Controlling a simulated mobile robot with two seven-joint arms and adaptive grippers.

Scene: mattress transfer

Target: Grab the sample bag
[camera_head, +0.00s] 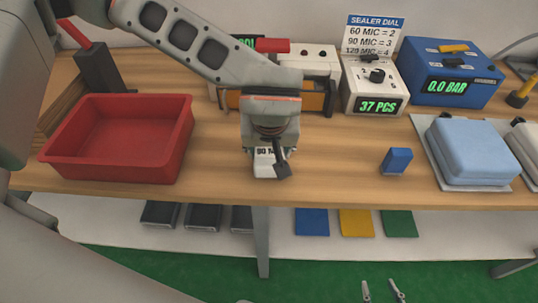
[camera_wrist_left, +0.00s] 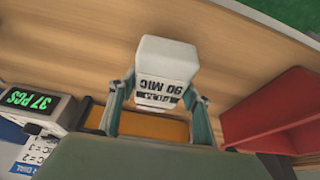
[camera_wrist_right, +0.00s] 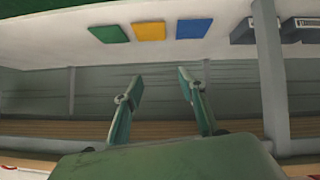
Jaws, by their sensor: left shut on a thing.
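A white block (camera_head: 264,165) printed "FILM 90 MIC" is between the fingers of my left gripper (camera_head: 270,160), near the front edge of the table. In the left wrist view the fingers of my left gripper (camera_wrist_left: 160,95) press on both sides of the white block (camera_wrist_left: 166,62), with its label facing the camera. I cannot tell whether its base touches the table. My right gripper (camera_head: 382,290) is low, in front of the table; in the right wrist view it (camera_wrist_right: 160,95) is open and empty. Nothing in view is marked as a sample bag.
A red tray (camera_head: 115,170) stands at the left of the wooden table (camera_head: 330,180). A dial box (camera_head: 373,83) reading "37 PCS", a blue pressure box (camera_head: 450,75), a small blue block (camera_head: 396,161) and a light-blue pad (camera_head: 470,150) are to the right. Coloured sheets lie on the lower shelf.

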